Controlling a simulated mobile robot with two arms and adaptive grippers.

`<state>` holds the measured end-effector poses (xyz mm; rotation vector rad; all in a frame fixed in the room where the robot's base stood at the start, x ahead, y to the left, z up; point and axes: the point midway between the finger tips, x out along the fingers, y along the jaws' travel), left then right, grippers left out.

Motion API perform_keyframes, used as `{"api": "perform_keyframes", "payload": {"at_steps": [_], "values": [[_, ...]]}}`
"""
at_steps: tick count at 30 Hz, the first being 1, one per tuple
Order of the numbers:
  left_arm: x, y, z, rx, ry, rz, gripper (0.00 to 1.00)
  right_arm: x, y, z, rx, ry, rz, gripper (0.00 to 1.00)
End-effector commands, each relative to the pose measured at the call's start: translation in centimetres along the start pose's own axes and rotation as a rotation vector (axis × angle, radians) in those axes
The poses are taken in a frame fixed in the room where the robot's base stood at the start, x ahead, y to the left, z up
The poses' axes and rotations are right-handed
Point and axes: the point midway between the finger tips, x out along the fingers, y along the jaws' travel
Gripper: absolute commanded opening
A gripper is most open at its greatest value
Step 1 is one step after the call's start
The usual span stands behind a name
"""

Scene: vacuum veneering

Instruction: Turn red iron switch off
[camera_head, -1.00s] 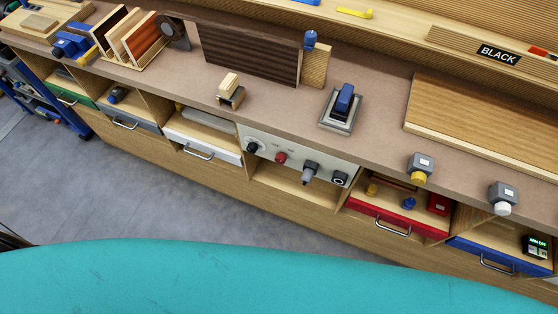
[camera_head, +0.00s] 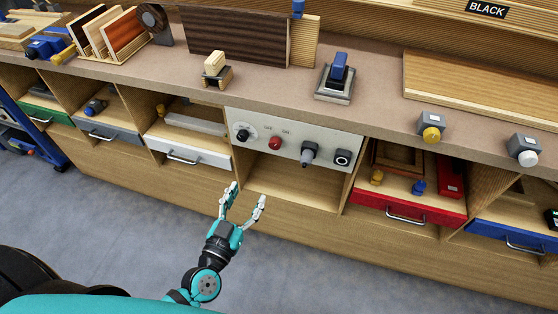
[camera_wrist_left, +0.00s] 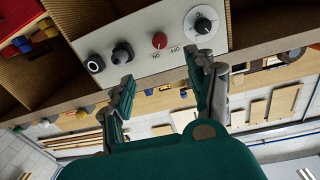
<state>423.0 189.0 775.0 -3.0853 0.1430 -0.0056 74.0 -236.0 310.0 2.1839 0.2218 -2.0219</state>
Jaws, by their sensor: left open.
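The red switch (camera_head: 275,143) is a small round red knob on the light control panel (camera_head: 291,137) at the bench front. It also shows in the left wrist view (camera_wrist_left: 159,40), turned round, with ON and OFF printed beside it. I cannot tell which label it points to. My left gripper (camera_head: 248,195) is open and empty, below and in front of the panel, its fingers apart and not touching the knob. In the wrist view the fingers (camera_wrist_left: 160,80) spread on either side below the knob. The blue iron (camera_head: 339,67) sits on its stand on the bench top. My right gripper is not in view.
A white-scaled dial (camera_head: 242,134) is left of the red knob; a grey-black knob (camera_head: 308,153) and a black round button (camera_head: 342,157) are right of it. An open shelf lies below the panel. A white drawer (camera_head: 187,152) and a red drawer (camera_head: 408,207) flank it.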

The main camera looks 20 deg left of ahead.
Motion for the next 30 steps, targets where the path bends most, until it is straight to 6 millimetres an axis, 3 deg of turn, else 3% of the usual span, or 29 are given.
{"api": "perform_keyframes", "payload": {"at_steps": [3,7,21,30], "values": [[1.3,0.0,-0.3,-0.001,0.005,-0.002,0.57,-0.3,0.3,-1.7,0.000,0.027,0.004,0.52],[3.8,0.0,-0.4,-0.002,0.006,-0.002,0.57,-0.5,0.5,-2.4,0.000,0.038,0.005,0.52],[13.8,0.0,-0.2,-0.002,0.004,0.000,0.57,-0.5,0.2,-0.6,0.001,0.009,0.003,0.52],[17.0,0.0,-0.1,-0.001,0.001,0.001,0.57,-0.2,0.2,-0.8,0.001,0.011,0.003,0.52]]}}
